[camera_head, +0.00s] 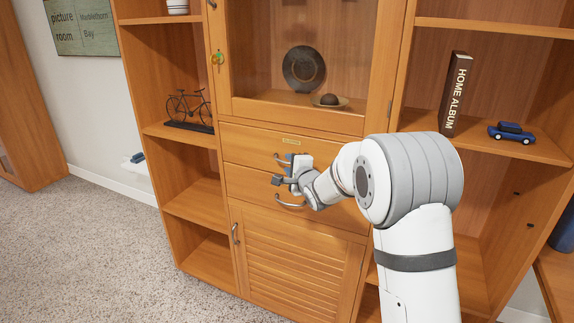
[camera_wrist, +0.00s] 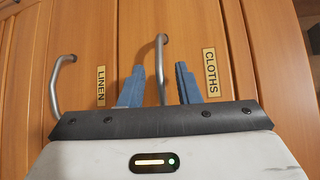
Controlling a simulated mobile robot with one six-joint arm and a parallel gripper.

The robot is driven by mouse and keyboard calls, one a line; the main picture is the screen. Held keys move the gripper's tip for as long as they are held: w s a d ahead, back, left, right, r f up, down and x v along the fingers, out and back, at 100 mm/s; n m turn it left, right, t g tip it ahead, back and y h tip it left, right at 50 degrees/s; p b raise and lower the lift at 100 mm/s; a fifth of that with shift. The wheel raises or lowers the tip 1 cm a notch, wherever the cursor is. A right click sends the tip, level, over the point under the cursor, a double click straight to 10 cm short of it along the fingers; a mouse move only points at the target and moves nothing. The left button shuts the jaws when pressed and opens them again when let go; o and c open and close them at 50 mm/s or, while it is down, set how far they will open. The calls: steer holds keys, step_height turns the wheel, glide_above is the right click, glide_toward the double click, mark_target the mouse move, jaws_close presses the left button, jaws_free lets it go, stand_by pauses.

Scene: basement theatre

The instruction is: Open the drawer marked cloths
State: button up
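The drawer marked CLOTHS is the upper wooden drawer (camera_head: 243,138) of the cabinet and looks shut. Its CLOTHS label (camera_wrist: 210,73) is readable in the wrist view, where the picture is turned sideways. Its curved metal handle (camera_wrist: 161,62) stands between my gripper's two blue fingers (camera_wrist: 158,88). The fingers are open, with a gap on each side of the handle. In the head view my gripper (camera_head: 284,170) is in front of the drawers and hides part of their fronts.
The drawer marked LINEN (camera_head: 240,183) is just below, with its own handle (camera_head: 290,204) close under my gripper. A louvred door (camera_head: 290,265) is beneath. A glass-fronted cabinet (camera_head: 270,105) is above. Open shelves hold a bicycle model (camera_head: 188,108), a book (camera_head: 457,92) and a blue car (camera_head: 511,132).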

steer(key=shift+x, duration=1)
steer(key=shift+c, duration=0.3)
jaws_close()
